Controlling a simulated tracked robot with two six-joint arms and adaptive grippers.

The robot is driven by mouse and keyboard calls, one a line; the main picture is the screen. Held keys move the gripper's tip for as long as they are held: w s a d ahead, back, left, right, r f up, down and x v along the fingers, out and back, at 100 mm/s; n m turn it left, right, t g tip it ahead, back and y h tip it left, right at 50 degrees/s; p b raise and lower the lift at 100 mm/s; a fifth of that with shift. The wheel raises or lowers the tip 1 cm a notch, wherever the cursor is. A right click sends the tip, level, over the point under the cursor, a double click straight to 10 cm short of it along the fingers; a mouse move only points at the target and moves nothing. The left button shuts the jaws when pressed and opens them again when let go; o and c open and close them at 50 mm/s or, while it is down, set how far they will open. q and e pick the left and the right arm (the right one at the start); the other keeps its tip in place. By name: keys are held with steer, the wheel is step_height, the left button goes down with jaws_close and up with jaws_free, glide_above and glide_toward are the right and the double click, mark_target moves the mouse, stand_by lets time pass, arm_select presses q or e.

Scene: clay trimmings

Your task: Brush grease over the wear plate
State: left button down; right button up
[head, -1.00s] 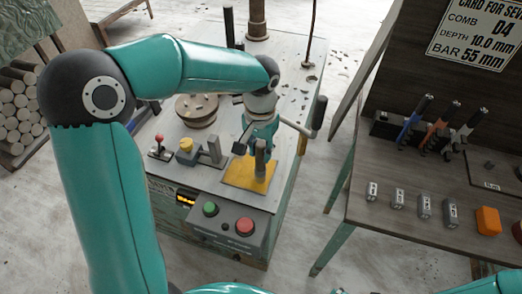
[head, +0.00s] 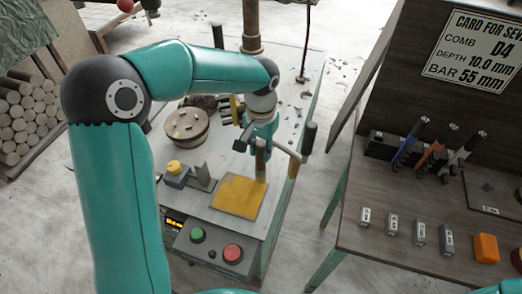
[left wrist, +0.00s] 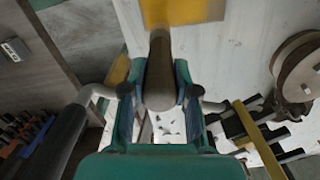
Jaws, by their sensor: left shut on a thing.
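The wear plate (head: 237,196) is a flat yellow square on the front part of the machine top. My right gripper is out of view.
A round wooden disc (head: 186,125) and a yellow-knobbed block (head: 174,170) stand left of the plate. Green (head: 197,234) and red (head: 232,253) buttons are on the front panel. A side bench (head: 385,195) with tools and small blocks is at the right.

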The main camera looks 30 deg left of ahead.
mark_target(258, 145)
arm_select(q)
steer(key=r, duration=0.1)
steer(key=s+r+p, duration=0.1)
steer(key=r, duration=0.1)
steer(key=shift+a, duration=0.1)
steer(key=shift+w+r+p, duration=0.15)
steer(key=shift+r+p, duration=0.35)
steer(key=shift+r, duration=0.05)
steer(key=shift+w+r+p, duration=0.15)
steer(key=shift+r+p, duration=0.3)
steer(key=shift+r, duration=0.05)
step_height(258, 145, up, 2)
steer(key=shift+s+p, duration=0.15)
steer(key=shift+p, duration=0.55)
steer(key=shift+r, duration=0.1)
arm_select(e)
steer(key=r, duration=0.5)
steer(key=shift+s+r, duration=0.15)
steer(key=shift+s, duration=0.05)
